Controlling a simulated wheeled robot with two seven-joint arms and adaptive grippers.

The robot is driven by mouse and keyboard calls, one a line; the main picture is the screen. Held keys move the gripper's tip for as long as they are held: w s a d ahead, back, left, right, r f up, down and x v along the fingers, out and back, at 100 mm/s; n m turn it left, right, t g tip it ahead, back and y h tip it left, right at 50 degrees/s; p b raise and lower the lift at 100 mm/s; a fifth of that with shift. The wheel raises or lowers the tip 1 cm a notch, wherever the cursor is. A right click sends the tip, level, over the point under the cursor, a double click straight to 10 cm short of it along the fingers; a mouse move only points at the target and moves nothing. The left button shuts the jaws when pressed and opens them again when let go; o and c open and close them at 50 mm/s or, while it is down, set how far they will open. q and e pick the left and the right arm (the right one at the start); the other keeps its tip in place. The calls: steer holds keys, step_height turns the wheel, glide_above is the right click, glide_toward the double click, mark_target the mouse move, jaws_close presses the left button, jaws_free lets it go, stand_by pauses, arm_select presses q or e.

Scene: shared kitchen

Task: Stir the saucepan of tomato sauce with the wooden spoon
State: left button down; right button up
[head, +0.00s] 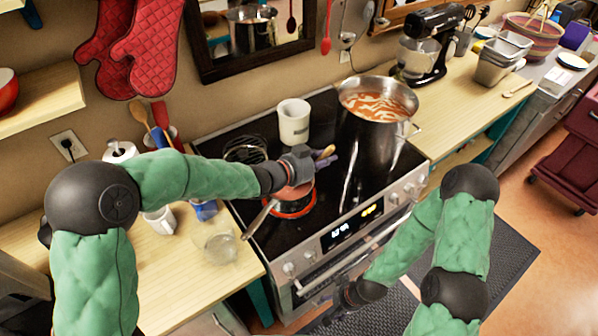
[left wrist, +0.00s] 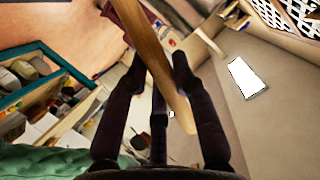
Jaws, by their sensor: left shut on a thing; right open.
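The saucepan (head: 292,208) sits on the near left part of the stovetop, its handle pointing toward the front left. My left arm covers much of it, and a strip of red shows at its side. My left gripper (head: 318,163) is over the saucepan, shut on the wooden spoon (head: 326,152). Only the spoon's handle tip shows above the fingers in the head view; its bowl is hidden. In the left wrist view, the spoon's handle (left wrist: 160,65) runs between the fingers (left wrist: 158,85). My right gripper (head: 338,303) is open, low in front of the oven.
A tall steel pot (head: 375,150) of orange soup stands right of the saucepan. A white canister (head: 293,122) stands at the back of the stove (head: 240,205). A glass jar (head: 218,243) and white mug (head: 160,220) are on the left counter. The right counter holds a black mixer (head: 428,45).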

arm_select(q)
steer(key=shift+r+p, duration=4.8)
steer(key=shift+r, duration=1.1)
steer(key=shift+f, duration=0.1)
